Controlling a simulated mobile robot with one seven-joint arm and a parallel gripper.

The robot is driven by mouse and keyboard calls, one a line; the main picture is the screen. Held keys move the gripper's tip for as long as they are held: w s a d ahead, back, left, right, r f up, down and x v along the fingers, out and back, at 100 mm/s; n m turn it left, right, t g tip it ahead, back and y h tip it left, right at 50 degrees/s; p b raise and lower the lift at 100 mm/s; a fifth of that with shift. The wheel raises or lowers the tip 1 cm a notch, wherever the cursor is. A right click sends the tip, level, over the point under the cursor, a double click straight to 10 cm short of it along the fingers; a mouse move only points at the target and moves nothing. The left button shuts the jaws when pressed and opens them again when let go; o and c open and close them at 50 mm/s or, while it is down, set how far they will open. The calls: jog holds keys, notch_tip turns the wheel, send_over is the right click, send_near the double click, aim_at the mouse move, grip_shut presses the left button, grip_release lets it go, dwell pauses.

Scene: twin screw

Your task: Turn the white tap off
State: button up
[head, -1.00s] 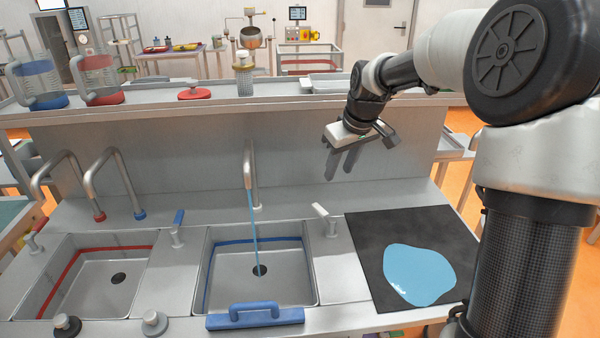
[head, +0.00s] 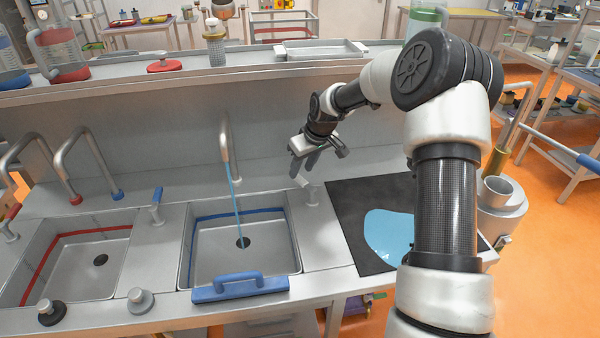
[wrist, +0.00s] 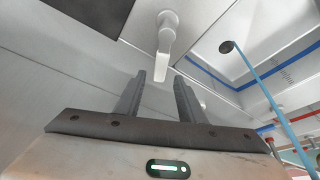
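The white tap handle (head: 309,191) stands on the counter at the right of the blue-striped sink. It also shows in the wrist view (wrist: 166,45), pointing toward my gripper. My gripper (head: 302,172) is open and empty, close above and behind the white handle in the head view. In the wrist view, my two dark fingers (wrist: 160,80) are spread apart, with the handle's end just beyond the gap between them; I see no contact. A blue stream of water (head: 234,195) runs from the metal spout (head: 226,142) into the sink (head: 270,262).
A blue-handled tap (head: 157,203) stands left of this sink, beside a red-striped sink (head: 62,275). A dark mat (head: 352,225) with a blue puddle (head: 386,232) lies right of the white tap. The back wall rises behind.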

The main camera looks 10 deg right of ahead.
aim_at(298, 176)
jog(key=shift+x, duration=1.55)
jog(key=shift+c, duration=0.2)
grip_shut()
